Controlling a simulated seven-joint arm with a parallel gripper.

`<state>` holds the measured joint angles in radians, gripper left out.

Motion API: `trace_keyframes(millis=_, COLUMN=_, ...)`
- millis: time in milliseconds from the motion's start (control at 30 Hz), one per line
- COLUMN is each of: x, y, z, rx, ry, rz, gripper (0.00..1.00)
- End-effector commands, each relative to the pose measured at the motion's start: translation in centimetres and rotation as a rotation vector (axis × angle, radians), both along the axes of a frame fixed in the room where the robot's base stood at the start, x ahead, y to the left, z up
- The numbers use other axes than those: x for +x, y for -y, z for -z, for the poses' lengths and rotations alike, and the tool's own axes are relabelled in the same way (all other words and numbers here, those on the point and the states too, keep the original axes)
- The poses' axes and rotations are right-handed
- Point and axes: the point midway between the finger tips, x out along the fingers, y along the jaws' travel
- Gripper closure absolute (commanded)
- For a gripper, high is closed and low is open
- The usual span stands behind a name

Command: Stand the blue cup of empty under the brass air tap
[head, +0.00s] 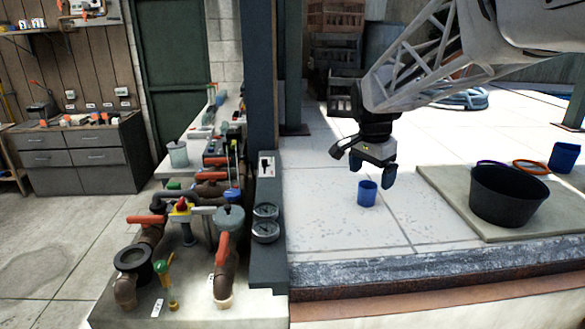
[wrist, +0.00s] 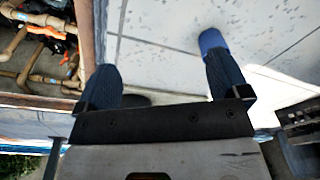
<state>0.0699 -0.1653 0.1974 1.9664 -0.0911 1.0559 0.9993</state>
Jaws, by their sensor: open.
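A blue cup (head: 368,193) stands upright on the pale tiled deck in the head view. My gripper (head: 372,173) is above and close to it, pointing down, with its fingers apart and nothing between them. In the wrist view the blue cup (wrist: 211,39) shows beyond the tip of the right finger, partly hidden by it, not centred between the fingers of my gripper (wrist: 160,65). A small brass tap with a green handle (head: 169,283) stands on the pipework bench at lower left. I cannot tell whether it is the air tap, or what the cup holds.
A dark post (head: 262,80) rises between bench and deck. The deck around the nearer cup is clear.

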Motion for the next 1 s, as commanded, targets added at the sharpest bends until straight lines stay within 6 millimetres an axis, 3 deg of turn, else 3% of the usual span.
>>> trace_keyframes(millis=100, x=3.4, y=0.8, z=0.6, rx=0.001, ry=-0.008, rz=0.098, gripper=0.06)
trace_keyframes(millis=500, x=13.4, y=3.5, z=3.1, rx=-0.007, ry=-0.024, rz=0.426, gripper=0.06)
trace_keyframes(millis=733, x=16.3, y=4.3, z=4.1, rx=-0.011, ry=-0.025, rz=0.529, gripper=0.06)
trace_keyframes(millis=1000, x=16.7, y=4.5, z=4.3, rx=-0.012, ry=-0.025, rz=0.547, gripper=0.06)
